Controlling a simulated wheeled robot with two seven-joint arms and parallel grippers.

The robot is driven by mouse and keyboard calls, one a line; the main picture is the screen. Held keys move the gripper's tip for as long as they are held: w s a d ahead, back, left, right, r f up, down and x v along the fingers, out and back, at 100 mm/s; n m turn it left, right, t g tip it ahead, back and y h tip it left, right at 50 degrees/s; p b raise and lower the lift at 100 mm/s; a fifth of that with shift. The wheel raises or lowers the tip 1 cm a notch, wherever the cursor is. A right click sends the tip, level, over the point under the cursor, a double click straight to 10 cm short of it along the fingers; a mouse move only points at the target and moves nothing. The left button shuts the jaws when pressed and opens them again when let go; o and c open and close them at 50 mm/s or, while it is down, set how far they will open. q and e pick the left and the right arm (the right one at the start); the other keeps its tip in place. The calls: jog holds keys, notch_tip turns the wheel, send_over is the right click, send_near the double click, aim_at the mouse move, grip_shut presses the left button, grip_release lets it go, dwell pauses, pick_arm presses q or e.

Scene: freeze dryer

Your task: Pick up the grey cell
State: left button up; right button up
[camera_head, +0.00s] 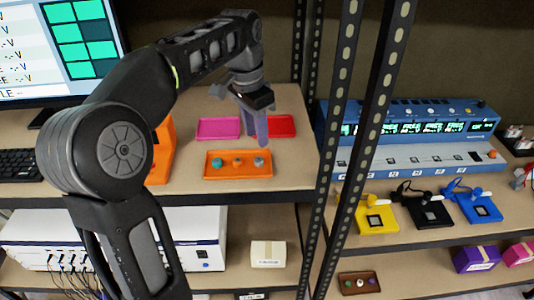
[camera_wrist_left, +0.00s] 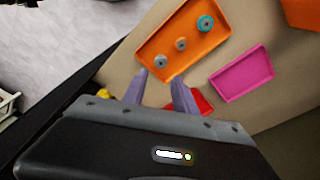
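The grey cell (camera_head: 259,162) stands at the right end of an orange tray (camera_head: 238,173) on the upper shelf. In the left wrist view the grey cell (camera_wrist_left: 160,62) appears just beyond and between the fingertips. The tray also holds a teal cell (camera_head: 217,162) at its left end and an orange-brown cell (camera_head: 238,162) in the middle. My left gripper (camera_head: 262,142) points down above the grey cell. Its two purple-grey fingers are apart with nothing between them in the left wrist view (camera_wrist_left: 159,76). My right gripper is out of view.
A pink tray (camera_head: 218,129) and a red tray (camera_head: 281,126) lie behind the orange tray. A tall orange object (camera_head: 162,150) stands to its left. Black perforated rack posts (camera_head: 338,110) rise to the right, before a blue instrument (camera_head: 420,140).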

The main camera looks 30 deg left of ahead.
aim_at(259, 159)
pick_arm(q)
jog(key=shift+s+r, duration=0.15)
jog(key=shift+s, duration=0.2)
jog(key=shift+w+f, duration=0.25)
jog(key=shift+f, duration=1.15)
jog(key=f, duration=0.1)
jog(key=f+p, duration=0.1)
jog(key=f, duration=0.3)
jog(key=shift+w+f, duration=0.1)
jog(key=shift+w, duration=0.15)
jog(key=shift+c, duration=0.3)
grip_shut()
